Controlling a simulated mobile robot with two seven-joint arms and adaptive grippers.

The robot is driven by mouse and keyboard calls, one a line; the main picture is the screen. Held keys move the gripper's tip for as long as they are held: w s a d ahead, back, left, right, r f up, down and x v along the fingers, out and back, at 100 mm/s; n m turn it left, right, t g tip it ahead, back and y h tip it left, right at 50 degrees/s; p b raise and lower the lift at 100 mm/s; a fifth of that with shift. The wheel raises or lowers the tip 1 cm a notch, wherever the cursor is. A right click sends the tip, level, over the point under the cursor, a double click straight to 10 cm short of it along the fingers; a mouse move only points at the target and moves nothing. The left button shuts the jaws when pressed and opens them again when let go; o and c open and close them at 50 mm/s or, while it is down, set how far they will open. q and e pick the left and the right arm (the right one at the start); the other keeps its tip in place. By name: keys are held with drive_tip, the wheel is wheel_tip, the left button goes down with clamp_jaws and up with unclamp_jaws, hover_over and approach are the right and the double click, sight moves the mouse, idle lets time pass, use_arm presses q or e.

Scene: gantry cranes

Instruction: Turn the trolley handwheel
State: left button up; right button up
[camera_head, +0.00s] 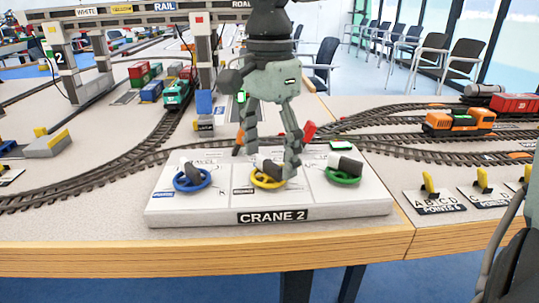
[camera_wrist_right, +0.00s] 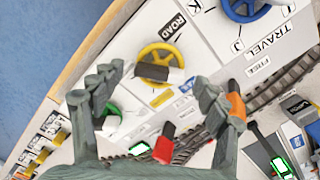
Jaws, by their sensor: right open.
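The white CRANE 2 panel (camera_head: 335,208) holds three handwheels: blue (camera_head: 193,179), yellow (camera_head: 268,178) and green (camera_head: 343,174). I cannot read the word trolley. TRAVEL is printed beside the blue wheel in the right wrist view (camera_wrist_right: 245,8); ROAD is printed near the yellow one. My right gripper (camera_head: 270,158) points down at the yellow wheel, its fingers open. In the right wrist view the open gripper (camera_wrist_right: 158,78) has the yellow wheel (camera_wrist_right: 160,62) between and beyond its fingertips; I cannot tell whether they touch it. My left gripper is not in view.
Crane legs (camera_head: 205,50) and a teal locomotive (camera_head: 178,93) stand behind the panel. An orange locomotive (camera_head: 459,121) is on the right tracks. Yellow point levers (camera_head: 428,184) stand right of the panel. The table's wooden edge (camera_head: 200,258) runs along the front.

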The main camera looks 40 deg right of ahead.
sight(269, 161)
wheel_tip(269, 161, up, 11)
drive_tip(key=shift+r, duration=0.2)
drive_tip(key=shift+c, duration=0.6)
